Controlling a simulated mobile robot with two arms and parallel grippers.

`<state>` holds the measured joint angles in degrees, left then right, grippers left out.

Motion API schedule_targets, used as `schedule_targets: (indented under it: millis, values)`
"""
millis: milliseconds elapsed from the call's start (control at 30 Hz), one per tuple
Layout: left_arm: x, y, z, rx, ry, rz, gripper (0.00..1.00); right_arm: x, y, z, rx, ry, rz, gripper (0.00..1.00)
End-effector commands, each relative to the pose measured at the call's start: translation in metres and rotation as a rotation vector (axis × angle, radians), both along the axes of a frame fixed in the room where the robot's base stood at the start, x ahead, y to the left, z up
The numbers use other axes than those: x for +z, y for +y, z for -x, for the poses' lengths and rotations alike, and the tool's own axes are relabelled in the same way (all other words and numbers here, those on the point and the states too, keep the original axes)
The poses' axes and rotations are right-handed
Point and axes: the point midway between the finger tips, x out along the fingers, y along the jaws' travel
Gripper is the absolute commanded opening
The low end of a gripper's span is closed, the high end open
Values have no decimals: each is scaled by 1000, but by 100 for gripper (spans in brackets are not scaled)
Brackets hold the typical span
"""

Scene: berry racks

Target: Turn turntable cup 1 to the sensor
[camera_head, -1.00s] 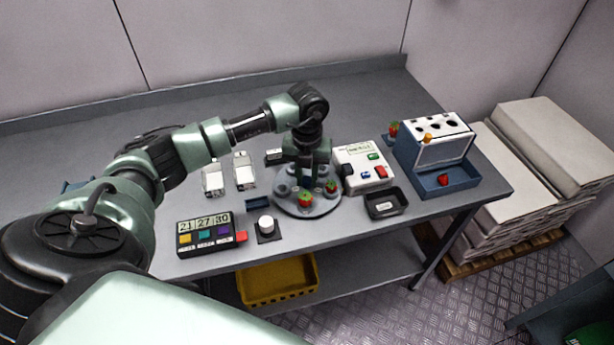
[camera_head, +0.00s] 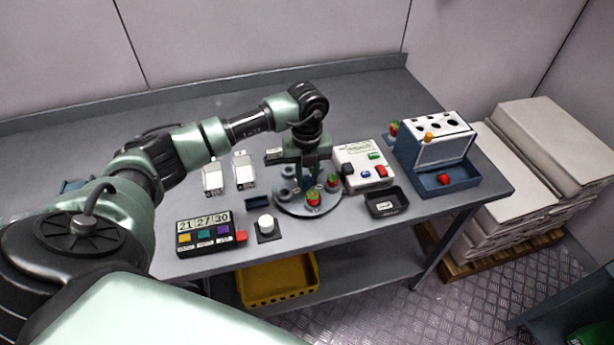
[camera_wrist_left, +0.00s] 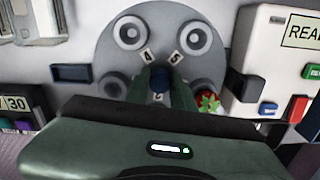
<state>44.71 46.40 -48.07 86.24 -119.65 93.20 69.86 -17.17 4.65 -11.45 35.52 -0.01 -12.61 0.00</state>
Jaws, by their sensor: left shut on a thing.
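The turntable (camera_head: 292,208) is a round grey disc with ring-shaped cups, near the table's front edge. Red berries with green leaves (camera_head: 313,197) sit in two cups on its front right side; one berry also shows in the left wrist view (camera_wrist_left: 208,101). I cannot make out label 1. My left gripper (camera_head: 308,168) points down over the disc's middle, shut on the dark blue centre knob (camera_wrist_left: 160,78). The white box with a display (camera_head: 361,160) stands just right of the disc. My right gripper is out of view.
A black tray (camera_head: 386,210) lies right of the disc. A blue-and-white rack (camera_head: 437,150) stands farther right. A black counter panel (camera_head: 205,246) and a white knob on a dark base (camera_head: 266,224) stand front left. The back of the table is clear.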

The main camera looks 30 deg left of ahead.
Motion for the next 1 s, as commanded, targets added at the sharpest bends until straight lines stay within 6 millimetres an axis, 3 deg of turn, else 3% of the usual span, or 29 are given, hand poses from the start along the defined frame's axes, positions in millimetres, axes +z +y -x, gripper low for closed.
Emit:
schedule_targets:
  millis: [500, 1000]
  values:
    - [3, 1, -2, 242, -6, -1, 0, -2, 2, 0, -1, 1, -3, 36]
    - [3, 2, -2, 349, -8, -1, 0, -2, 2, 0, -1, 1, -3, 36]
